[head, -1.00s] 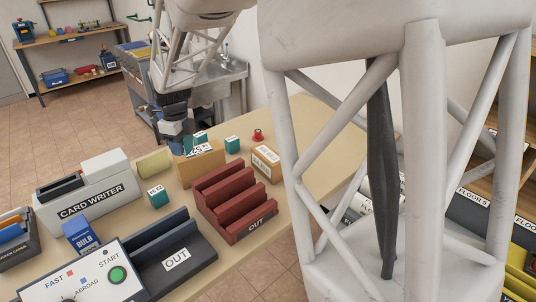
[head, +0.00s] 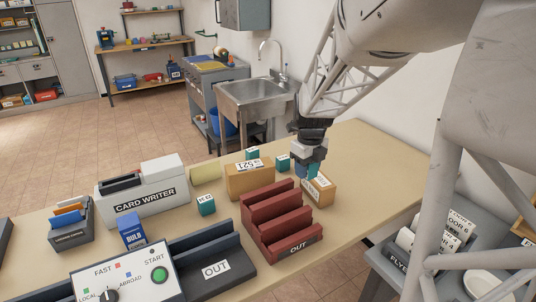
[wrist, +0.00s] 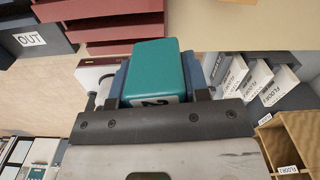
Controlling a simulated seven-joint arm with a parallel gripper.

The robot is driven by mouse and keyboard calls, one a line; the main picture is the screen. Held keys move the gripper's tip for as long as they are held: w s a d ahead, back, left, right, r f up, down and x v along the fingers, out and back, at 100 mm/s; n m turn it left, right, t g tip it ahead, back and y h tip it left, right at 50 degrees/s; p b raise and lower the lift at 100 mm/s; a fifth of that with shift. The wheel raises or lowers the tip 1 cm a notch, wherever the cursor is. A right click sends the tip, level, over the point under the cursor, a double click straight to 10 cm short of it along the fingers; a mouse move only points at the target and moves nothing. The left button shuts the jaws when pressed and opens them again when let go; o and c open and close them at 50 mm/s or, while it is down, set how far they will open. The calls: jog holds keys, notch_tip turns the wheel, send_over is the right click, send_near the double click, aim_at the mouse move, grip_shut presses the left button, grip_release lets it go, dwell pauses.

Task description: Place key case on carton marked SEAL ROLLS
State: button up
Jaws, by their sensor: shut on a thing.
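My gripper (head: 311,164) is shut on a teal case (head: 313,173), which I take to be the key case. In the wrist view the teal case (wrist: 155,68) sits between the fingers, with a white label bearing a dark figure partly covered by the gripper. In the head view the gripper is over a small brown carton (head: 320,193) at the right of the table. Its label is partly covered and too small to read, so I cannot confirm SEAL ROLLS. I cannot tell whether the case touches this carton. Another brown carton (head: 249,180) marked 521 stands to its left.
A red stepped rack (head: 282,222) marked OUT stands just in front of the cartons. Teal cubes (head: 206,204) stand near the 521 carton. The card writer (head: 142,198) and control box (head: 128,275) are farther left. The table's right end (head: 375,160) is clear.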

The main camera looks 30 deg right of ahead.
jog(key=s+d+f+m, duration=0.1)
jog(key=s+d+f, duration=0.2)
jog(key=s+f, duration=0.2)
jog(key=shift+d+f, duration=0.2)
jog(key=shift+f, duration=0.1)
jog(key=shift+d, duration=0.1)
dwell(0.4)
send_over(318, 177)
jog(key=shift+w+d+f, duration=0.1)
jog(key=shift+f, duration=0.65)
dwell(0.4)
jog(key=shift+f, duration=1.75)
jog(key=shift+f, duration=0.1)
